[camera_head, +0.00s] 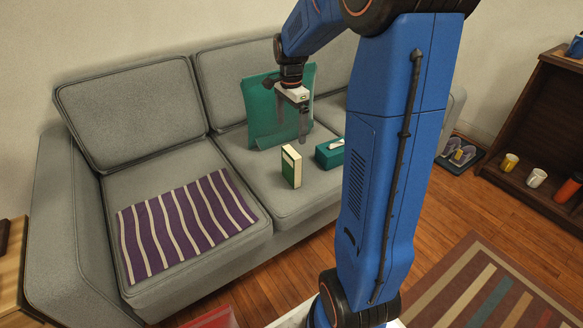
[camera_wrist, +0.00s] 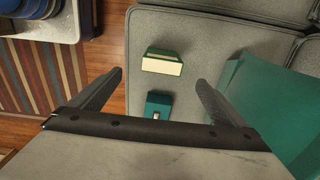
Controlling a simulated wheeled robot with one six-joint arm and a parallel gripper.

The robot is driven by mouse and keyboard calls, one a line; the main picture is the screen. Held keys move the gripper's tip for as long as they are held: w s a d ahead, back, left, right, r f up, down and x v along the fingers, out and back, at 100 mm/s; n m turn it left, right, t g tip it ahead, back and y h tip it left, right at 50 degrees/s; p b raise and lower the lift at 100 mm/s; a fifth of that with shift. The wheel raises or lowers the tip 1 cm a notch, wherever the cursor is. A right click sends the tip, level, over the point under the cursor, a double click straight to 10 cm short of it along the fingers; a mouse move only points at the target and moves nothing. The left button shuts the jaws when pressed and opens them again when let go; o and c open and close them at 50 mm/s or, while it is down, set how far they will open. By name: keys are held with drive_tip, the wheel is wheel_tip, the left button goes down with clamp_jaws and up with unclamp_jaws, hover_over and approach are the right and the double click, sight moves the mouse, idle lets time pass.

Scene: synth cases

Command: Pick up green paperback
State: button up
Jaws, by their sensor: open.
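The green paperback (camera_head: 290,167) stands upright on the middle seat of the grey sofa, its cream page edge facing the front. In the wrist view the paperback (camera_wrist: 162,62) shows ahead of the fingers, with its pale page side towards me. My gripper (camera_head: 291,120) hangs above the seat, in front of the teal cushion and higher than the book. In the wrist view my gripper (camera_wrist: 158,80) has its two fingers wide apart with nothing between them, clear of the book.
A teal tissue box (camera_head: 330,153) stands right of the book; it also shows in the wrist view (camera_wrist: 158,105). A teal cushion (camera_head: 262,112) leans on the backrest behind. A striped purple cloth (camera_head: 183,222) lies on the left seat. The seat left of the book is bare.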

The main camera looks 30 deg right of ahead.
sight(291, 152)
wheel_tip(291, 152, down, 12)
drive_tip(key=shift+w+d+f, duration=0.15)
drive_tip(key=shift+f, duration=0.05)
drive_tip(key=shift+w+d+f, duration=0.1)
drive_tip(key=shift+f, duration=1.2)
drive_tip(key=shift+w+d+f, duration=0.1)
drive_tip(key=shift+f, duration=1.2)
drive_tip(key=c, duration=1.3)
